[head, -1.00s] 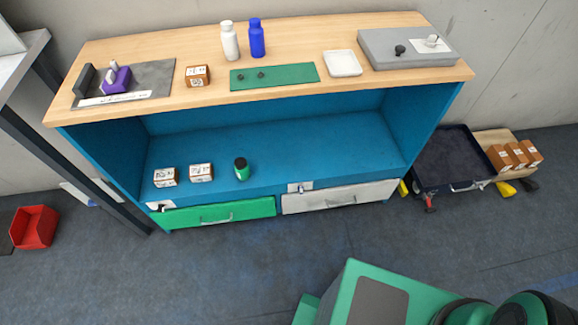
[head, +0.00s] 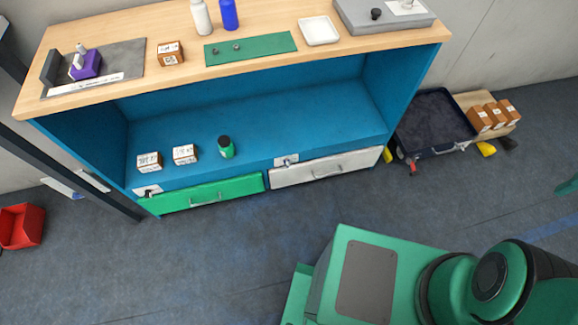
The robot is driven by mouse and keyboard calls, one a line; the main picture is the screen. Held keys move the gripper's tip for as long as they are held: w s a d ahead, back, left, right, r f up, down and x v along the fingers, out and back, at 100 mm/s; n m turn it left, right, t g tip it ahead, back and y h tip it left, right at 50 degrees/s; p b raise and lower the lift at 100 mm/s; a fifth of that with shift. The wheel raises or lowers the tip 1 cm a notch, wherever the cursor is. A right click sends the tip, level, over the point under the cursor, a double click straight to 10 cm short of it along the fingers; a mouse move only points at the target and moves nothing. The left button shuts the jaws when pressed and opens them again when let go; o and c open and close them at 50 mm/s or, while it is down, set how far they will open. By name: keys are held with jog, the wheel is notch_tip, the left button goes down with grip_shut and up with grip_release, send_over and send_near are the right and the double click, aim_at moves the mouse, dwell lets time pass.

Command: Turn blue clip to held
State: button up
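A small clip (head: 287,161) with a bluish part sits on a white plate at the front edge of the blue shelf, above the white drawer (head: 325,169). It is too small to tell its exact turn. A similar dark clip (head: 149,193) sits on another white plate above the green drawer (head: 205,194). Both drawers look shut. My gripper is not in view; only green and black parts of my own body show at the lower right.
The wooden-topped bench (head: 180,97) holds bottles, a green mat (head: 250,49) and a white tray (head: 319,30). Boxes and a green jar (head: 226,147) stand on the shelf. An open dark case (head: 435,120) lies at right, a red bin (head: 20,226) at left. Floor before the drawers is clear.

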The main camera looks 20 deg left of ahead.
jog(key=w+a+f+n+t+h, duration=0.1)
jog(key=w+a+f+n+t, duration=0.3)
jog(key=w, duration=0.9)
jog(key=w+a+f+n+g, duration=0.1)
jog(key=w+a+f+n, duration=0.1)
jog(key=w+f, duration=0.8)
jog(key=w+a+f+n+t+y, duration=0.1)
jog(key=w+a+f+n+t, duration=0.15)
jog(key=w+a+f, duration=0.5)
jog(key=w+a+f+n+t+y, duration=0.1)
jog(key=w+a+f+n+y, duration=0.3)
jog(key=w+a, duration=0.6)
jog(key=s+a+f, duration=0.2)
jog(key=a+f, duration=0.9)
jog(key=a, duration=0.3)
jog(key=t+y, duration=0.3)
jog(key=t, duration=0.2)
send_near(288, 165)
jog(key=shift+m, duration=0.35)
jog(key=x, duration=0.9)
